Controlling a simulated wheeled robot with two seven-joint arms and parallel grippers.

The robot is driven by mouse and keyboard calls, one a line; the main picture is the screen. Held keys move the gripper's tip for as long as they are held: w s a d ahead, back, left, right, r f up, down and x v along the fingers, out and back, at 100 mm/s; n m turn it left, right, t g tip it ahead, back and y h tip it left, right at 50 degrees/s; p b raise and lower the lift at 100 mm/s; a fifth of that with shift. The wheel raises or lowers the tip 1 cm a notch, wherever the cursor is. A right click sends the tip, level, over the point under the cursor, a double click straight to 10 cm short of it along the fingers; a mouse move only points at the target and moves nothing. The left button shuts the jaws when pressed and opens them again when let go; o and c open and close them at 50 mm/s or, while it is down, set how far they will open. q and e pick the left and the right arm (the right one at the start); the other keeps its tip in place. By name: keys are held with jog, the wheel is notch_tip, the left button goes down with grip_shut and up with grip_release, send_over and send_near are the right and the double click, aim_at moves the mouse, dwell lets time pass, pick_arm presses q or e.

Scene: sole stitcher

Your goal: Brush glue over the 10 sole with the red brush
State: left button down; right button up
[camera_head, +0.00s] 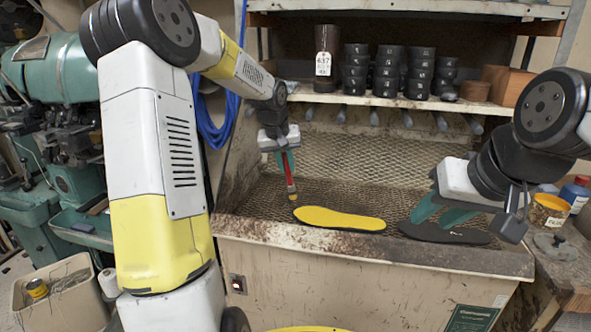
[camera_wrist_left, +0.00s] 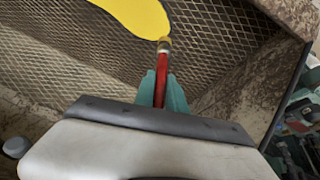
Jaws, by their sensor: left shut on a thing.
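My left gripper (camera_head: 284,160) is shut on the red brush (camera_head: 289,178), which points down with its bristles near the left end of a yellow sole (camera_head: 340,219). The left wrist view also shows the red brush (camera_wrist_left: 162,88) between the teal fingers, its tip at the edge of the yellow sole (camera_wrist_left: 135,14); I cannot tell whether they touch. A black sole (camera_head: 460,236) lies to the right on the mesh. My right gripper (camera_head: 437,212) is just above it, its teal fingers apart. No size number is readable on either sole.
The soles lie on a mesh bench (camera_head: 385,165) with a raised front edge (camera_head: 370,249). A shelf above holds several black cups (camera_head: 388,70) and a tagged container (camera_head: 324,60). A yellow pot (camera_head: 549,211) and a bottle (camera_head: 576,192) stand at the right.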

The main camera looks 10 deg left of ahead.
pick_arm(q)
jog(key=shift+r, duration=1.6)
notch_tip(320, 180, up, 6)
jog(key=shift+f, duration=0.15)
jog(key=shift+s, duration=0.1)
